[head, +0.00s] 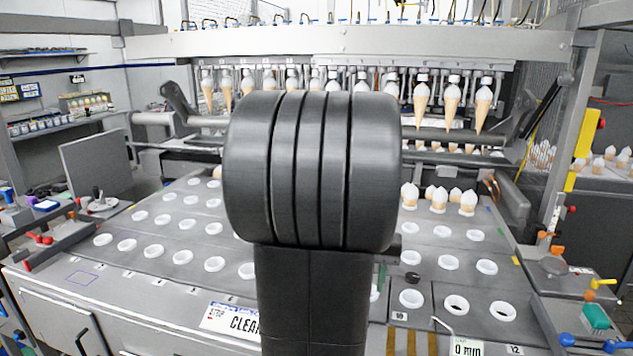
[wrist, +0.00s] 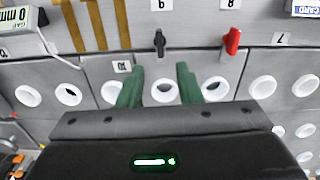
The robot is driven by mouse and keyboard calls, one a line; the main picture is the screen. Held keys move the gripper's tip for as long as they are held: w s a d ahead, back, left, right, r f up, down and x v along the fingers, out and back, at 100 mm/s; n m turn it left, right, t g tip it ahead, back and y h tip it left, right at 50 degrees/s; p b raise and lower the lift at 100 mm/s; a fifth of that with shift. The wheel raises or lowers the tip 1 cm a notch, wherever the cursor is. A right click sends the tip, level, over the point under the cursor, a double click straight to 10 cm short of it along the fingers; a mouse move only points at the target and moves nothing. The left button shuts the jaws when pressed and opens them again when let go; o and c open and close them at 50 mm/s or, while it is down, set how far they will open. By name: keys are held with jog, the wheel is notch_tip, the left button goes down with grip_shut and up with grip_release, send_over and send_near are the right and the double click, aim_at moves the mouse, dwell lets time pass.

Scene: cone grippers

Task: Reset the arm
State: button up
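My arm (head: 312,170) stands as a thick black column in the middle of the head view and covers the centre of the machine. My gripper (wrist: 160,68) shows in the wrist view with two green fingers apart. Nothing is held between them. The fingers are over the grey plate (wrist: 258,62), and a white ring (wrist: 165,98) appears between them. I cannot tell how high they are above the plate. In the head view my gripper is mostly hidden behind the arm.
The machine's deck (head: 130,262) carries rows of white rings. Cones (head: 483,105) hang along the rack behind my arm, and several white-topped cones (head: 439,198) stand at right. A black knob (wrist: 160,42) and a red knob (wrist: 232,40) stand near the fingers.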

notch_tip(320, 180, down, 9)
jog(key=shift+r, duration=0.1)
jog(key=shift+r, duration=0.1)
dwell(0.5)
